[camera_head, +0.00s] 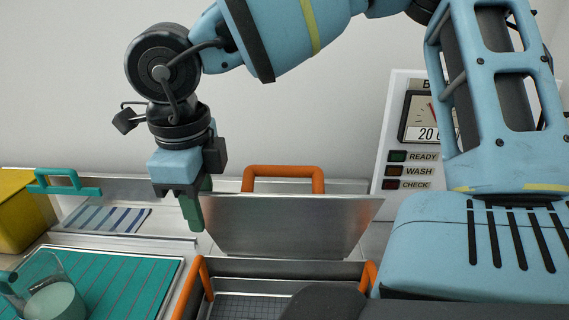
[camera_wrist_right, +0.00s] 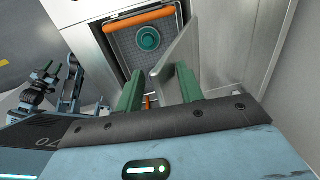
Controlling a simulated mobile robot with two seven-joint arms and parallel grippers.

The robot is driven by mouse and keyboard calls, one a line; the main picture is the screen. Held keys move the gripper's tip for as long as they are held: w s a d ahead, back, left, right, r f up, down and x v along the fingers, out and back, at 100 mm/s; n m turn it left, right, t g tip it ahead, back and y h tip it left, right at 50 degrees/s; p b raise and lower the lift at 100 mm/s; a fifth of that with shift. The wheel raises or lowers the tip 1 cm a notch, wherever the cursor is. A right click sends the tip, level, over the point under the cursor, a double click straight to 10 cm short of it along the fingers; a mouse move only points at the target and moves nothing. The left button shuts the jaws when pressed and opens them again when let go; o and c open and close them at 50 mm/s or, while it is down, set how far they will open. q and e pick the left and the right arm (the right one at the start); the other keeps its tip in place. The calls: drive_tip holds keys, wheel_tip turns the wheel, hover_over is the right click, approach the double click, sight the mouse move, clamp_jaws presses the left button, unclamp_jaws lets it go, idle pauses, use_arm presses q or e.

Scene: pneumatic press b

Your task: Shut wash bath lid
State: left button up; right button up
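The wash bath lid (camera_head: 285,225) is a bare metal panel standing raised at the back of the bath, with an orange handle (camera_head: 283,171) at its top edge. In the right wrist view the lid (camera_wrist_right: 182,52) shows nearly edge-on. The wash bath (camera_head: 245,307) is open below it, with a grid floor and orange side handles. My right gripper (camera_head: 192,213) points down at the lid's left edge; in the wrist view its green fingers (camera_wrist_right: 160,92) are apart, with nothing clearly held. My left gripper (camera_wrist_right: 47,70) appears small at the wrist view's left; its opening is unclear.
A round teal part (camera_wrist_right: 148,38) lies in the bath. To the left are a teal ribbed mat (camera_head: 110,283), a clear beaker (camera_head: 50,295), a striped cloth (camera_head: 105,219) and a yellow box (camera_head: 18,212). A gauge panel (camera_head: 398,140) stands behind right.

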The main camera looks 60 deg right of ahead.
use_arm(q)
drive_tip(key=shift+s+f, duration=0.15)
drive_tip(key=shift+f, duration=0.05)
use_arm(e)
drive_tip(key=shift+s+a+f, duration=0.15)
drive_tip(key=shift+s+a, duration=0.05)
drive_tip(key=shift+a, duration=0.1)
use_arm(q)
drive_tip(key=shift+f, duration=0.15)
use_arm(e)
drive_tip(key=shift+a+f, duration=0.1)
